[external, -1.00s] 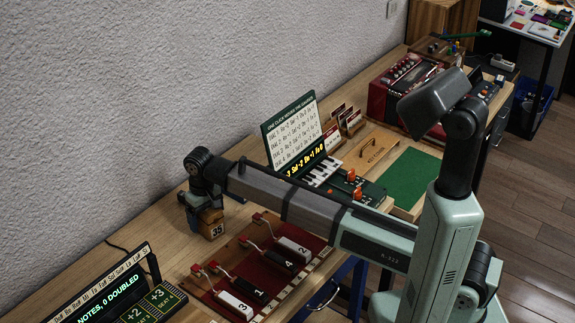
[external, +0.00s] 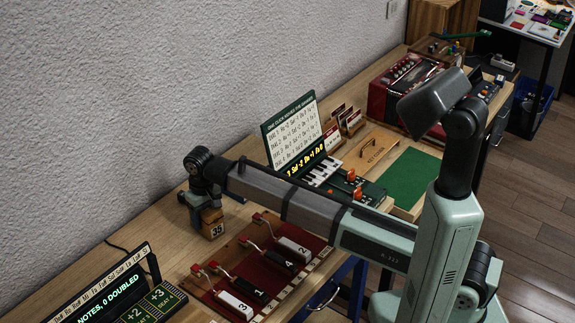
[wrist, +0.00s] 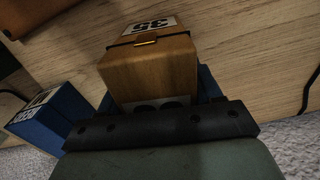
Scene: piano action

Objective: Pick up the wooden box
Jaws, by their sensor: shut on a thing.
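The wooden box (external: 212,224) is a small brown block with a white label reading 35, at the left end of my arm in the external view. In the wrist view the wooden box (wrist: 152,72) fills the space between the jaws, with a small brass clasp and the label on its upper part. My gripper (external: 198,204) points down and is shut on the box. In the wrist view my gripper (wrist: 160,110) shows its dark bar and blue fingers beside the box. I cannot tell whether the box touches the table.
A red board (external: 268,262) with numbered black and white blocks lies just right of the box. A dark display (external: 105,290) stands at the front left. A blue box (wrist: 42,118) lies left in the wrist view. The textured wall (external: 130,90) is close behind.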

